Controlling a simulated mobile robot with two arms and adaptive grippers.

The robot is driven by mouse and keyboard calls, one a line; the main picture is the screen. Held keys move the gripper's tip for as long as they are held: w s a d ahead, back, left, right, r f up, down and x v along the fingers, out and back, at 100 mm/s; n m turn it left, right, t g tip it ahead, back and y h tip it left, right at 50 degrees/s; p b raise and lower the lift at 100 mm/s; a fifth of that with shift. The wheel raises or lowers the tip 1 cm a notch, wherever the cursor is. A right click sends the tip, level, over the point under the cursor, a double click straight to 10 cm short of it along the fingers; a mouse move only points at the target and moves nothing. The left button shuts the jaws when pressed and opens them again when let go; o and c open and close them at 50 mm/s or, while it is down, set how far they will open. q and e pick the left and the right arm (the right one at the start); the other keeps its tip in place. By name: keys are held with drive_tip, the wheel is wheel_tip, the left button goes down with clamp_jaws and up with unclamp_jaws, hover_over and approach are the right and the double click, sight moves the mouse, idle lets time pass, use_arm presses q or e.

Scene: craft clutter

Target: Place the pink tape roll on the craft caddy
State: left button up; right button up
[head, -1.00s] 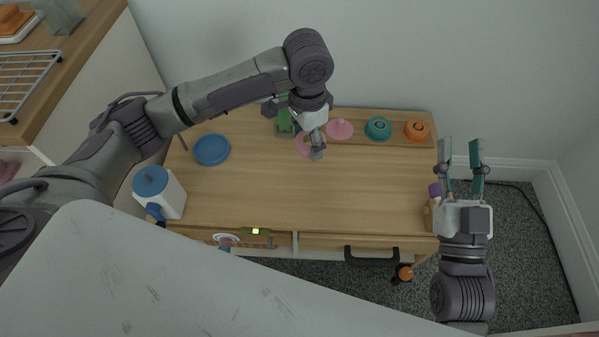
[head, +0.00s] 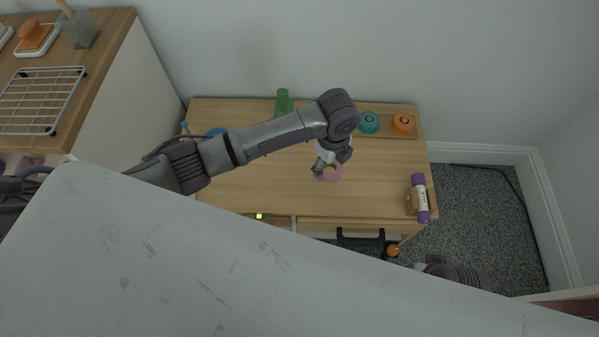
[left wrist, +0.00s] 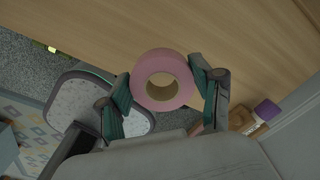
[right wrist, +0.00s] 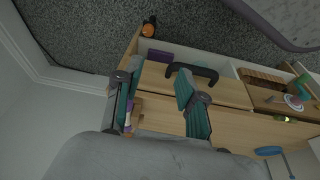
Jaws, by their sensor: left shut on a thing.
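The pink tape roll (head: 334,173) is held over the desk (head: 270,188) by my left gripper (head: 321,171). In the left wrist view the roll (left wrist: 162,79) sits between the two fingers of my left gripper (left wrist: 164,92), its hole facing the camera. The wooden tray (head: 390,134) at the back right of the desk may be the craft caddy; I cannot tell for sure. It bears a teal roll (head: 369,122) and an orange roll (head: 403,123); my left arm hides its left part. My right gripper (right wrist: 158,102) is open and empty in the right wrist view.
A green object (head: 284,102) stands at the desk's back edge. A purple-and-white tube (head: 420,198) lies at the right edge. A blue dish (head: 216,132) is partly behind my arm. A white surface (head: 200,260) covers the lower foreground. The desk's middle right is clear.

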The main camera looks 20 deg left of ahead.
use_arm(q)
drive_tip(key=b, duration=0.1)
hover_over(299, 177)
wheel_tip(299, 177, down, 4)
drive_tip(key=shift+d+f, duration=0.1)
drive_tip(key=shift+f, duration=0.35)
wheel_tip(299, 177, down, 3)
drive_tip(key=shift+s+f+b, duration=0.1)
drive_tip(key=shift+f+b, duration=0.1)
drive_tip(key=shift+b, duration=0.8)
drive_tip(key=shift+f, duration=0.1)
use_arm(e)
drive_tip(key=v, duration=0.4)
drive_tip(key=shift+s+d+r, duration=0.1)
drive_tip(key=shift+s+r, duration=0.1)
drive_tip(key=shift+r, duration=0.1)
use_arm(q)
drive_tip(key=shift+f, duration=0.15)
drive_tip(key=o, duration=1.1)
